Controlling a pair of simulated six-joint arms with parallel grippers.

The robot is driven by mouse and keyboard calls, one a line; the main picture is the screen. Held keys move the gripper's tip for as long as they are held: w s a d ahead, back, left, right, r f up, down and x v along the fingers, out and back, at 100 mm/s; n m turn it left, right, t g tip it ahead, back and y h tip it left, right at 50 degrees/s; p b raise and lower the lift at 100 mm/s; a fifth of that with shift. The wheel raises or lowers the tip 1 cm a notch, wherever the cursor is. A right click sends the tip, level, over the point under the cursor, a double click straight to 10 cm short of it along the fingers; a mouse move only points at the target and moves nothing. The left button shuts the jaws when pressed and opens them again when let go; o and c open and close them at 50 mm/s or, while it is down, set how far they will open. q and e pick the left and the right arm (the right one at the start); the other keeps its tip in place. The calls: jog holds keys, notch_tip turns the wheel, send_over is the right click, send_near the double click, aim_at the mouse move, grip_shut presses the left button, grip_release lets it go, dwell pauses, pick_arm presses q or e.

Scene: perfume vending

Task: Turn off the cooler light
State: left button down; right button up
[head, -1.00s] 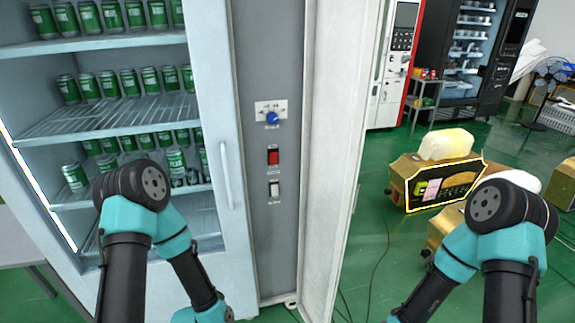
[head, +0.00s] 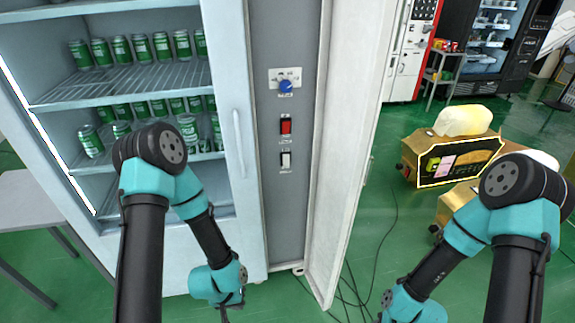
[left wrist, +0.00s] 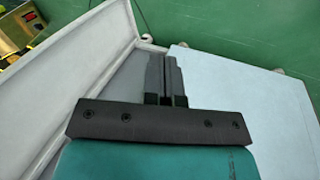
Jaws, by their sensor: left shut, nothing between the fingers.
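The cooler (head: 255,190) stands at the left in the head view, with cans on its shelves. A lit strip (head: 45,135) runs down its left inner edge. Its grey control panel carries a blue knob (head: 286,86), a red switch (head: 286,126) and a white switch (head: 286,160) below it. My left gripper shows in the left wrist view (left wrist: 165,75), shut and empty, in front of the lower part of the cooler. In the head view my left arm reaches in low, below the switches and apart from them. My right arm is at the lower right; its gripper is out of frame.
A white panel door (head: 345,150) stands open just right of the control panel. A golden box machine (head: 450,160) sits on the green floor at the right, with cables near it. A table (head: 30,205) is at the far left.

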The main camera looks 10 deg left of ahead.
aim_at(287, 164)
pick_arm(q)
jog(key=w+d+r+n+t+y, duration=0.1)
jog(key=w+d+r+n+t, duration=0.1)
jog(key=w, duration=0.5)
jog(key=w+d+r+n+t+y, duration=0.1)
jog(key=w+r+n+t, duration=0.15)
jog(key=w, duration=0.45)
jog(key=w+d+r+n+t+y, duration=0.1)
jog(key=w+d+r+n+t, duration=0.15)
jog(key=w, duration=0.45)
jog(key=w+d+r+n+t+y, duration=0.3)
jog(key=w+r+n, duration=0.3)
jog(key=r, duration=0.2)
jog(key=w+d+r+n+t+y, duration=0.3)
jog(key=w+d+r+n, duration=0.2)
jog(key=w+r+n, duration=0.1)
jog(key=shift+d+r+n, duration=0.25)
jog(key=shift+r+n, duration=0.15)
jog(key=shift+r, duration=0.5)
jog(key=x, duration=1.4)
jog(key=shift+a+r, duration=0.1)
jog(key=shift+r, duration=0.1)
